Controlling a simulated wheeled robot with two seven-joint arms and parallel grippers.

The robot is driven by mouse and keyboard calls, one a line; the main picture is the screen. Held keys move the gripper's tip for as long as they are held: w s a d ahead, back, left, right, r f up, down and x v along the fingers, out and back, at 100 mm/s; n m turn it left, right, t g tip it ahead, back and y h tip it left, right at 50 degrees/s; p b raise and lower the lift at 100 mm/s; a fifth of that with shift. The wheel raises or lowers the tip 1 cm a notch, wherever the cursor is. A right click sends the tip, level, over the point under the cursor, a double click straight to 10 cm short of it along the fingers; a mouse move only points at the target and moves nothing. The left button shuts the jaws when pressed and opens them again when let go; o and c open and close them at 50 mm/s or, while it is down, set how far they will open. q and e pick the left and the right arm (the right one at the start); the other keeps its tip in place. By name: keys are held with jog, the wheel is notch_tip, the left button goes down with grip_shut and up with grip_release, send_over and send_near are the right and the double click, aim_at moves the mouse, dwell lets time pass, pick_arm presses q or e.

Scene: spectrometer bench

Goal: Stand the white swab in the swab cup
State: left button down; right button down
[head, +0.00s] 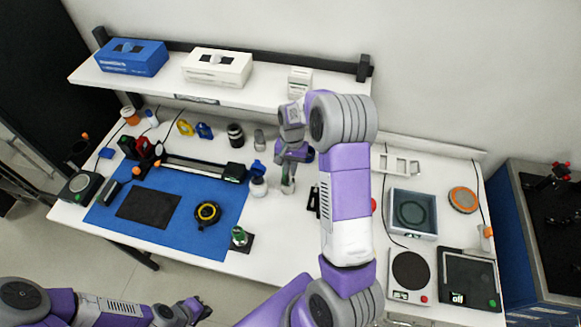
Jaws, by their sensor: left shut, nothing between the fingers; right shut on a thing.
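My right gripper (291,158) reaches over the back middle of the bench, pointing down. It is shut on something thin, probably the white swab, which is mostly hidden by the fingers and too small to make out. A small clear, greenish cup (288,186), which looks like the swab cup, stands on the bench directly below this gripper. I cannot tell whether the swab's lower end is inside the cup or above it. My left gripper (200,309) is shut and empty, low in front of the bench.
A white-lidded jar (258,187) stands close left of the cup. A blue mat (165,218) with a black ring part (207,213) covers the left. A grey tray (411,213) and a round-topped plate device (410,271) are at right. A shelf (220,93) with boxes runs behind.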

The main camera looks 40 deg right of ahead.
jog(key=shift+f, duration=0.15)
jog(key=shift+f+b, duration=0.55)
jog(key=shift+f, duration=0.1)
jog(key=shift+r, duration=0.2)
jog(key=shift+r+p, duration=1.8)
jog(key=shift+r, duration=0.5)
jog(key=shift+f, duration=0.2)
jog(key=shift+f+b, duration=0.7)
jog(key=shift+f, duration=0.1)
jog(key=shift+r, duration=0.15)
